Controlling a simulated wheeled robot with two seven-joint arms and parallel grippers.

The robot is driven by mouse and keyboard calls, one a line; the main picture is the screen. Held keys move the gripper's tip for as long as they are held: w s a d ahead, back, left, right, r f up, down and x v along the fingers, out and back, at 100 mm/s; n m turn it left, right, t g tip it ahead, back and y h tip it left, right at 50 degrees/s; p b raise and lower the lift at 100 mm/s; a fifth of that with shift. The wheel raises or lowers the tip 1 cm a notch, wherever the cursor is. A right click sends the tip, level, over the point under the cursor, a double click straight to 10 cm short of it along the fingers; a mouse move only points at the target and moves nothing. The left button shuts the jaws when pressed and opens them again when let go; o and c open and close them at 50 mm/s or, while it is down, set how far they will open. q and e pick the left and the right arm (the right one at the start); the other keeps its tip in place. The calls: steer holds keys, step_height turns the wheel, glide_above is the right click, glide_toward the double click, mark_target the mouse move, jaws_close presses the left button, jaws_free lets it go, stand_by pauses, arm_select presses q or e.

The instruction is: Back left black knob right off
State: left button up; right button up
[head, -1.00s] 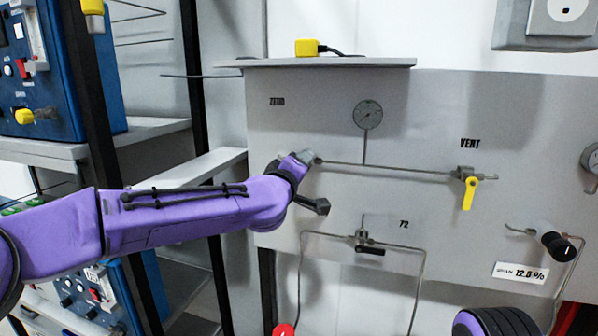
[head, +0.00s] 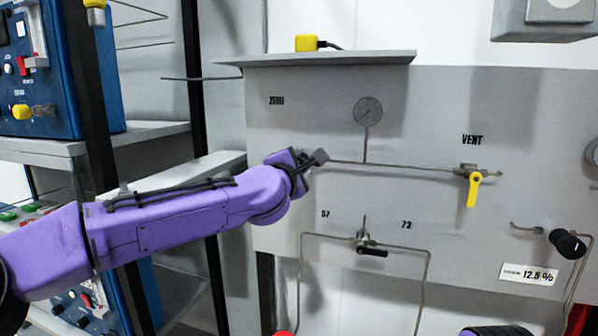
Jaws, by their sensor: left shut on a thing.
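My left gripper (head: 303,160) is at the left end of the horizontal pipe on the grey panel (head: 450,110), below and right of the ZERO label (head: 277,100). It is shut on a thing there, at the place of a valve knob. The gripper and wrist hide that knob, so its colour and angle cannot be told. My purple left arm reaches in from the left. My right gripper is out of view; a purple and black part of mine shows at the bottom edge.
A yellow lever (head: 473,188) hangs down under VENT. A gauge (head: 367,111) sits above the pipe. A black handle (head: 371,252) is lower centre, and another black knob (head: 567,243) is at right. A dark post (head: 105,150) and blue instruments (head: 35,80) stand left.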

arm_select(q)
steer(key=n+b, duration=0.2)
steer(key=n, duration=0.3)
steer(key=shift+f+b, duration=0.2)
steer(key=shift+b, duration=0.15)
steer(key=shift+r+n, duration=0.1)
steer(key=shift+n, duration=0.6)
steer(key=shift+r+b, duration=0.1)
steer(key=shift+b, duration=0.2)
steer(key=shift+c, duration=0.2)
steer(key=o, duration=1.1)
steer(key=shift+c, duration=0.2)
